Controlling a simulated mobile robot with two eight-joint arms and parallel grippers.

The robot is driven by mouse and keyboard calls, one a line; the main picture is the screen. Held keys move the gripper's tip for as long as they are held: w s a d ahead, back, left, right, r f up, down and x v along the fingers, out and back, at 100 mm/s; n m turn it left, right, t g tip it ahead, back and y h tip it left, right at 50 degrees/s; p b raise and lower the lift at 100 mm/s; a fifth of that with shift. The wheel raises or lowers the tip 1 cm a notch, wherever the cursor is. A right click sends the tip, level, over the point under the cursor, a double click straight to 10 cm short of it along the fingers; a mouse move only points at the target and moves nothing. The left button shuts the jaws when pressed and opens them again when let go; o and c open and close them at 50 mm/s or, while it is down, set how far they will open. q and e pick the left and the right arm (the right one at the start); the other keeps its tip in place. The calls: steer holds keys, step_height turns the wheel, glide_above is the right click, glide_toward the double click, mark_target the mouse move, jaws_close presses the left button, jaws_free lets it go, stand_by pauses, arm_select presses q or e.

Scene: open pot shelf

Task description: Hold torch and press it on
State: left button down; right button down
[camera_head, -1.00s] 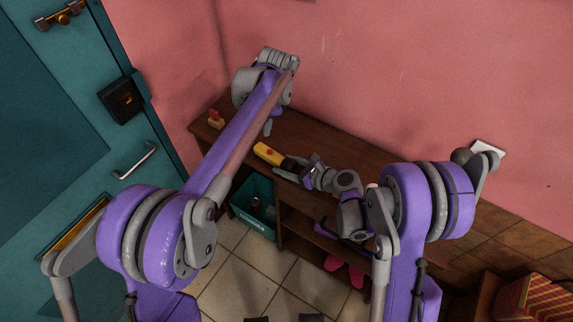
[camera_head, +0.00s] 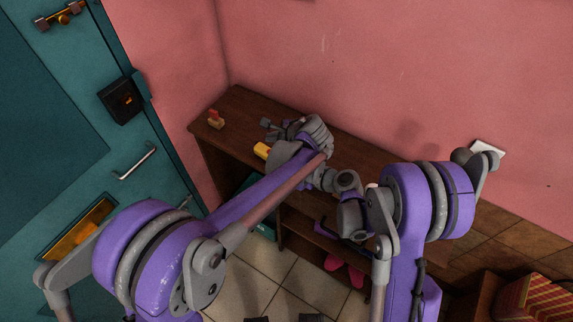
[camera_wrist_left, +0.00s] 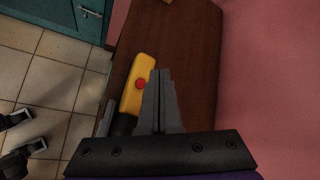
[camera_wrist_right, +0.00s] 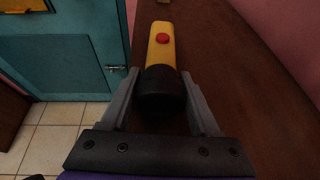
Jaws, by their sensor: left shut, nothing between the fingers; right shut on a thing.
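The torch has a yellow body with a red button and a black end. In the head view its yellow part (camera_head: 261,150) shows over the shelf top; the rest is hidden behind my left arm. In the right wrist view the torch (camera_wrist_right: 161,55) points away between my fingers. My right gripper (camera_wrist_right: 160,97) is shut on its black end. My left gripper (camera_head: 267,124) is shut and empty above the torch. In the left wrist view its closed fingertips (camera_wrist_left: 160,76) appear just right of the red button (camera_wrist_left: 141,84); I cannot tell if they touch the torch.
The brown wooden shelf (camera_head: 237,104) stands against the pink wall. A small red and yellow object (camera_head: 215,119) stands at its far left end. A teal door (camera_head: 60,130) is at the left. Pink shoes (camera_head: 355,276) sit low under the shelf. Tiled floor is in front.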

arm_select(q)
steer(key=shift+f, duration=1.8)
stand_by(0.6)
steer(key=shift+f, duration=0.45)
stand_by(0.4)
steer(key=shift+r, duration=0.5)
steer(key=shift+r, duration=3)
